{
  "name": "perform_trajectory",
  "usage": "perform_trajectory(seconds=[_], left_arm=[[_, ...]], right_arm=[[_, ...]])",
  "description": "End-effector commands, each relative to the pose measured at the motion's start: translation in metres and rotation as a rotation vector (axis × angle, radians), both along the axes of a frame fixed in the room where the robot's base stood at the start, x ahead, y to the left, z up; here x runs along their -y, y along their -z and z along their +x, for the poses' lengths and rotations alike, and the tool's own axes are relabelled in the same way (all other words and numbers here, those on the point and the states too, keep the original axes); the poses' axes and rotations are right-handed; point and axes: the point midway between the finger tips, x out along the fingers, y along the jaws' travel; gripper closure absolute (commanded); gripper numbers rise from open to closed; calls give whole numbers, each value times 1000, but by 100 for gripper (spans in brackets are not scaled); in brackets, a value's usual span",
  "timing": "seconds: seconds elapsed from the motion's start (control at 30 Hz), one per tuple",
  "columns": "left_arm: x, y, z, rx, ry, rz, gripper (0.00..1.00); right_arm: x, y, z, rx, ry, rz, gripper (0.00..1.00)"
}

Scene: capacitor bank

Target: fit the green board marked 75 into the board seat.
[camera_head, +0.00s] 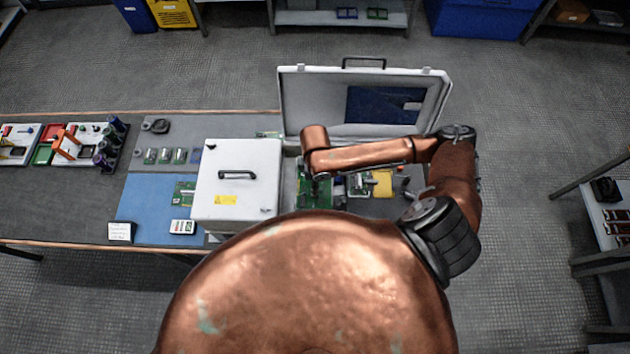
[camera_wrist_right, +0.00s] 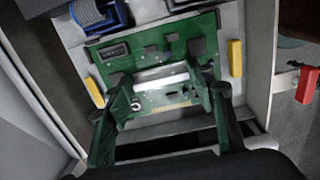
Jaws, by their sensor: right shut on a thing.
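A green board (camera_wrist_right: 150,48) lies between two yellow clips at its left (camera_wrist_right: 95,91) and right (camera_wrist_right: 235,58) in the right wrist view. It also shows inside the open case in the head view (camera_head: 315,195). I cannot read its marking. My right gripper (camera_wrist_right: 166,92) is shut on the board, its fingers spread to either side of a pale bar on it. In the head view my arm hides most of this gripper. The seat's outline is mostly covered, so I cannot tell whether the board is fully down. My left gripper is not in view.
The grey case (camera_head: 440,92) has its lid raised behind my arm. A white box with a black handle (camera_head: 236,190) stands close on the left. Another green board (camera_head: 184,194) lies on a blue mat (camera_head: 150,194). A yellow item (camera_head: 382,184) sits right of the board.

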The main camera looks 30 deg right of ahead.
Motion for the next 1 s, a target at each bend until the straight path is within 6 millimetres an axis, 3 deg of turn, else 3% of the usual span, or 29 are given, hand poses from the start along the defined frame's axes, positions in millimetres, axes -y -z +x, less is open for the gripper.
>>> perform_trajectory(seconds=[0.17, 0.2, 0.47, 0.77, 1.0], left_arm=[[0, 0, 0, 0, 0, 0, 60], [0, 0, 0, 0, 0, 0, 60], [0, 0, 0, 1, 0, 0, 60], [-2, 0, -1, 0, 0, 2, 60], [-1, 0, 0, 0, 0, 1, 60]], right_arm=[[0, 1, 0, 1, 0, -1, 78], [0, 1, 0, 1, 0, -1, 49], [0, 1, 0, 1, 0, 0, 31], [0, 0, 0, 1, 0, -1, 30], [0, -29, 2, 5, -2, 0, 30]])
